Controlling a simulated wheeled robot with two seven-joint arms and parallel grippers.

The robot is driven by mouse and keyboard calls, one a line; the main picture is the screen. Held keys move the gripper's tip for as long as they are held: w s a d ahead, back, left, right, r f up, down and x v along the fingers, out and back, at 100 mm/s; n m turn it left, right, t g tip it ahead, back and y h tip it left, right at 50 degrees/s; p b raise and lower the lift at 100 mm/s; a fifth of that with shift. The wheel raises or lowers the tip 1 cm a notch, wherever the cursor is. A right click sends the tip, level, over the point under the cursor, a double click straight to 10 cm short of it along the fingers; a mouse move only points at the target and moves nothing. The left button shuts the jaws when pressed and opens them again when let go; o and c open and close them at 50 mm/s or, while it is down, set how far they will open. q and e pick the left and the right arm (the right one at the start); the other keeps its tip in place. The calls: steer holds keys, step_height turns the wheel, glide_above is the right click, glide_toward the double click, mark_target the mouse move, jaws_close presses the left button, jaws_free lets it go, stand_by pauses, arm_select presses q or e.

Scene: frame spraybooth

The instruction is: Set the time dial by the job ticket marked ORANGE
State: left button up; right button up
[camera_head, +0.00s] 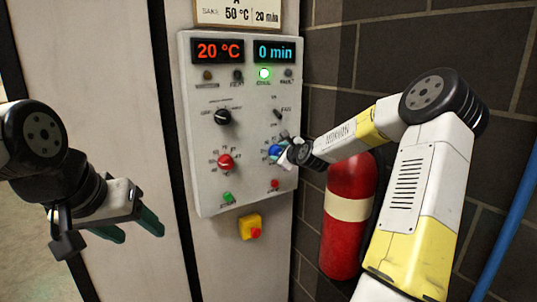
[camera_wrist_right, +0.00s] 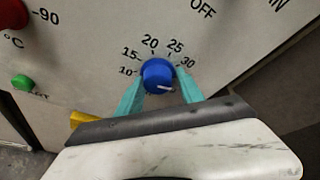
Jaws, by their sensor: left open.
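The time dial is a blue knob (camera_head: 275,151) low on the right of the panel; it also shows in the right wrist view (camera_wrist_right: 157,73). Its white mark points right and slightly down there, below the printed 30. My right gripper (camera_wrist_right: 160,76) has its teal fingers on both sides of the knob, seemingly touching it. In the head view this gripper (camera_head: 286,153) partly hides the dial. The time display (camera_head: 275,52) reads 0 min. A card (camera_head: 238,13) above the panel reads 50 °C and 20 min; its top is cut off. My left gripper (camera_head: 138,232) is open and empty.
The control panel (camera_head: 207,120) also carries a red temperature dial (camera_head: 225,162), a black knob (camera_head: 222,117), a switch and small buttons. The temperature display (camera_head: 218,51) reads 20 °C. A yellow box with a red button (camera_head: 250,227) sits below. A red extinguisher (camera_head: 346,240) stands right.

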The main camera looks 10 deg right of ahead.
steer(key=shift+a+f, duration=0.1)
steer(key=shift+f, duration=0.05)
steer(key=c, duration=0.3)
steer(key=shift+f, duration=0.1)
